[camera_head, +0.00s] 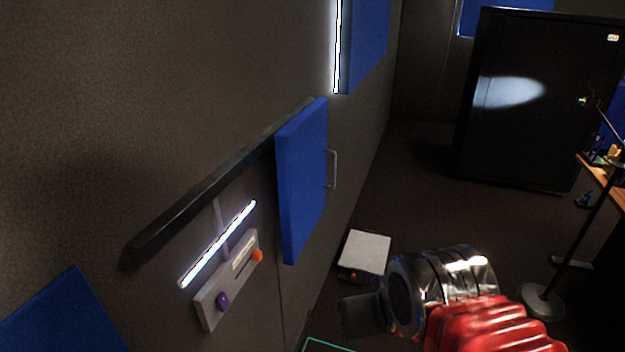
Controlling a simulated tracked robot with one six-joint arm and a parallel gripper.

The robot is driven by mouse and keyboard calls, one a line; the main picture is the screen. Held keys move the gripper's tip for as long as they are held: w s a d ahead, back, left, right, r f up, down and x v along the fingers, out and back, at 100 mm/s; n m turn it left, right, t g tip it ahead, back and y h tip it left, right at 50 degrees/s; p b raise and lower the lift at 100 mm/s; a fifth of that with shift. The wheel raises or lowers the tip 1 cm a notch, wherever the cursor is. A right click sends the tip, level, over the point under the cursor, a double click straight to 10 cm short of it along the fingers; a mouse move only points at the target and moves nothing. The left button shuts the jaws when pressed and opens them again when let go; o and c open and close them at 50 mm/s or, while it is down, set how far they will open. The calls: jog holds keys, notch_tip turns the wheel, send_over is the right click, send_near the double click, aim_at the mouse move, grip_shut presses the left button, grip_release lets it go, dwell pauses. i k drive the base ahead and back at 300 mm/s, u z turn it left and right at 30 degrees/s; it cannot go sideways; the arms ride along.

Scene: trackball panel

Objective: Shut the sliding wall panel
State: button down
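The blue sliding panel (302,185) hangs on the wall near the right, far end of a dark sloping rail (205,195). A thin metal handle (333,169) stands out from its right edge. To the panel's left, a lit tube (218,244) and a pale control box (228,280) with a purple knob and an orange knob are uncovered. My gripper (362,314) is at the lower middle, right of and below the panel, apart from it and its handle. Its dark end points left; its fingers cannot be told apart. I see nothing held.
A white-topped box (364,252) stands on the floor beyond my gripper. A large dark cabinet (530,100) stands at the back right. A stand with a round base (543,300) and a wooden table edge (607,182) are at the right. The floor between wall and cabinet is mostly clear.

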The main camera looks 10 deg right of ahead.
aim_at(301, 146)
jog(key=k, duration=1.35)
jog(key=z, duration=0.55)
jog(key=i, duration=1.9)
jog(key=u, duration=0.4)
jog(key=i, duration=0.55)
jog(key=u, duration=0.35)
